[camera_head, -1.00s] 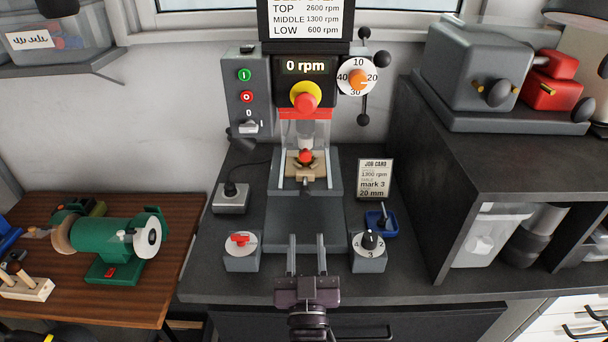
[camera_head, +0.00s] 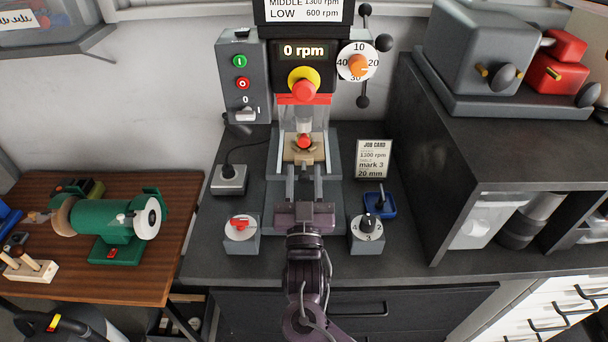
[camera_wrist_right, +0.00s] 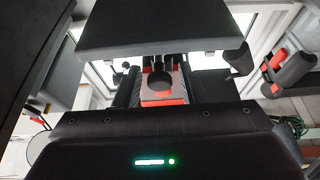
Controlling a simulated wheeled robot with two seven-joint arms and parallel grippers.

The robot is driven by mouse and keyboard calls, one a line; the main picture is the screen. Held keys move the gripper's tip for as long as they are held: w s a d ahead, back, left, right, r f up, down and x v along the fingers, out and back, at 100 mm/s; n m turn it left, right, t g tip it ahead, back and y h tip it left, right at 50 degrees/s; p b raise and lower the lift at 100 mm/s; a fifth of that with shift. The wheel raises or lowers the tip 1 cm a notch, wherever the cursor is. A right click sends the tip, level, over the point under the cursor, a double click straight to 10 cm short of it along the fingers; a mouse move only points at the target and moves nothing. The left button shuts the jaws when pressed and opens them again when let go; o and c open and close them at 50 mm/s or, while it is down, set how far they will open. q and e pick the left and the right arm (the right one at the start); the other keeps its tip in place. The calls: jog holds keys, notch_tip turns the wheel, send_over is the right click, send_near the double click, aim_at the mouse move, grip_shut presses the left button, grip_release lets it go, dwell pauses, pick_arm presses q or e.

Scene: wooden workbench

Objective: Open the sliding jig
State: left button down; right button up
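The sliding jig appears as a tan block (camera_head: 296,157) with a red knob (camera_head: 304,141) on the drill press table, under the chuck. It is partly behind the clear guard, so its exact slide position is hard to read. My right gripper (camera_head: 304,170) is open, its two grey fingers apart and pointing at the jig from the front. The fingertips are close to the jig's near side; I see nothing between them, and contact cannot be told. In the right wrist view the gripper body (camera_wrist_right: 160,125) fills the lower part. My left gripper is not in view.
The drill press shows 0 rpm on its display (camera_head: 304,52). A red-knob box (camera_head: 241,242) and a black-dial box (camera_head: 366,242) flank my right arm. A job card (camera_head: 373,159) and a blue tray (camera_head: 388,204) stand at right. A green grinder (camera_head: 105,217) is at left.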

jog(key=c, duration=0.6)
grip_shut()
jog(key=s+p, duration=0.2)
jog(key=s, duration=0.7)
jog(key=o, duration=0.6)
grip_release()
